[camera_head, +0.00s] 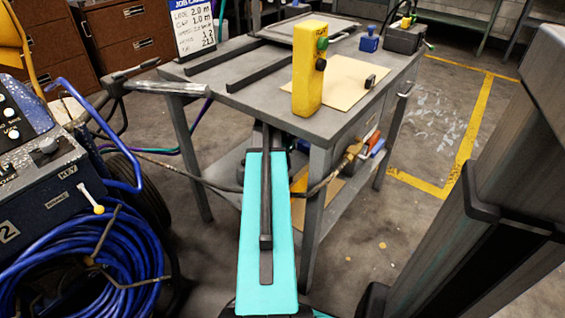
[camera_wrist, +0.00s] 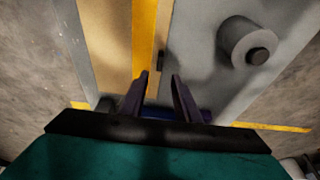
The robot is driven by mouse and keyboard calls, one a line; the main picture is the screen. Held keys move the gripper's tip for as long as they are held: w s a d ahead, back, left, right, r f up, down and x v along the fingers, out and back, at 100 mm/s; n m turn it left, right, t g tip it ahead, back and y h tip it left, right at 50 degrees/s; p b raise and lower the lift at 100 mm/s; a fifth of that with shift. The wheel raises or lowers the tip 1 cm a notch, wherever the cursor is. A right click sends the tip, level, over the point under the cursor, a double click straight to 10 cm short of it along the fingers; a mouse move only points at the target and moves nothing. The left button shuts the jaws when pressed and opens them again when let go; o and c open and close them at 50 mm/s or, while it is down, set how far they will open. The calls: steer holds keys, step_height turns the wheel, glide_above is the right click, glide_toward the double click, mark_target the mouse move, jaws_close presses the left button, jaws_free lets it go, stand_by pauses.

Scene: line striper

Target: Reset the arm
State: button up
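My gripper (camera_wrist: 160,76) shows in the wrist view. Its two dark fingers stand apart with nothing held between them. A small black block (camera_wrist: 160,60) lies beyond the fingertips, over the edge of a yellow strip (camera_wrist: 145,35). In the head view my teal arm link runs up the middle toward the grey work table (camera_head: 232,97); I cannot make out the gripper there. A yellow control box (camera_head: 309,75) with a green and a black button stands upright on the table. A small black block (camera_head: 370,81) is on the tan sheet (camera_head: 345,85).
A machine with a coiled blue hose (camera_head: 85,260) stands close on the left. A job card (camera_head: 193,27) is at the table's back left. A blue item (camera_head: 369,40) and a dark box (camera_head: 404,38) sit at its far right. In the wrist view a grey cylinder (camera_wrist: 238,43) stands right.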

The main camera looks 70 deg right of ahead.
stand_by(0.3)
steer(key=w+a+f+n+y+p, duration=0.1)
steer(key=w+a+f+n+p, duration=0.3)
steer(key=a, duration=0.6)
steer(key=w+a+f+n+g+y+p, duration=0.1)
steer(key=w+a+n+p, duration=0.2)
steer(key=w+a+p, duration=0.55)
steer(key=w+a+f+n+y+p, duration=0.1)
steer(key=w+a+f+n+p, duration=0.2)
steer(key=a, duration=1)
steer(key=s+a+n+g+p, duration=0.1)
steer(key=s+a+n+p, duration=0.2)
steer(key=a, duration=0.6)
steer(key=s+a+n+g+p, duration=0.1)
steer(key=a+n+p, duration=0.25)
steer(key=a, duration=0.55)
steer(key=s+a+n+g+p, duration=0.1)
steer(key=s+a+n+p, duration=0.3)
steer(key=s+a+p, duration=0.3)
steer(key=s+a, duration=0.3)
steer(key=a, duration=0.2)
steer(key=shift+r+g, duration=0.25)
steer(key=shift+g, duration=0.05)
